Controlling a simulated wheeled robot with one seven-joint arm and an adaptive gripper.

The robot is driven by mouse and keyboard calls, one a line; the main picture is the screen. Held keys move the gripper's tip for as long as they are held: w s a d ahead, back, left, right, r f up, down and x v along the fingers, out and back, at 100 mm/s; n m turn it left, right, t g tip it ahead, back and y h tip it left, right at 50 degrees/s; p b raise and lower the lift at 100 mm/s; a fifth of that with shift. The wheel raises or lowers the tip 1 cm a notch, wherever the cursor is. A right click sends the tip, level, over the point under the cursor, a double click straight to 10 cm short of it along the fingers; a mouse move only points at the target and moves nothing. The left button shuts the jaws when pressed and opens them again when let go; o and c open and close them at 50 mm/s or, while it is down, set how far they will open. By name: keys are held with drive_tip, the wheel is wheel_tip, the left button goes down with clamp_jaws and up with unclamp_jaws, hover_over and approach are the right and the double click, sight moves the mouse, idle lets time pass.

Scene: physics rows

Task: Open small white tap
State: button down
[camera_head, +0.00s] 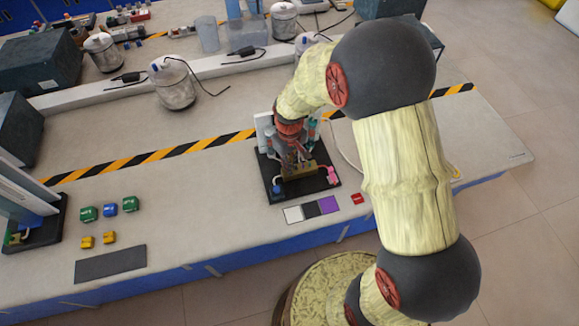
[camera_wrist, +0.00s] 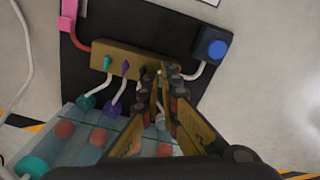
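In the wrist view a brass-coloured block (camera_wrist: 135,64) with small taps sits on a black base plate (camera_wrist: 150,25). A teal tap (camera_wrist: 107,63) and a purple tap (camera_wrist: 125,67) stand on its left part. A tiny whitish spot (camera_wrist: 159,72), probably the small white tap, shows at my fingertips at the block's right end. My gripper (camera_wrist: 163,78) reaches down there with its fingertips close together and a narrow gap between them. The fingers hide most of the tap, and I cannot tell whether they touch it. In the head view my gripper (camera_head: 297,163) is over the block.
Bottles with teal caps (camera_wrist: 35,168) and white tubes stand beside the block. A blue button (camera_wrist: 217,48) and a pink part (camera_wrist: 68,15) flank it.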

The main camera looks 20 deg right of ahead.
drive_tip(key=n, duration=0.3)
drive_tip(key=n+p, duration=0.1)
drive_tip(key=n, duration=0.3)
drive_tip(key=shift+n+p, duration=0.3)
drive_tip(key=shift+n, duration=1.2)
drive_tip(key=n, duration=0.3)
drive_tip(key=shift+p, duration=0.35)
drive_tip(key=c, duration=2.4)
unclamp_jaws()
drive_tip(key=shift+n, duration=0.3)
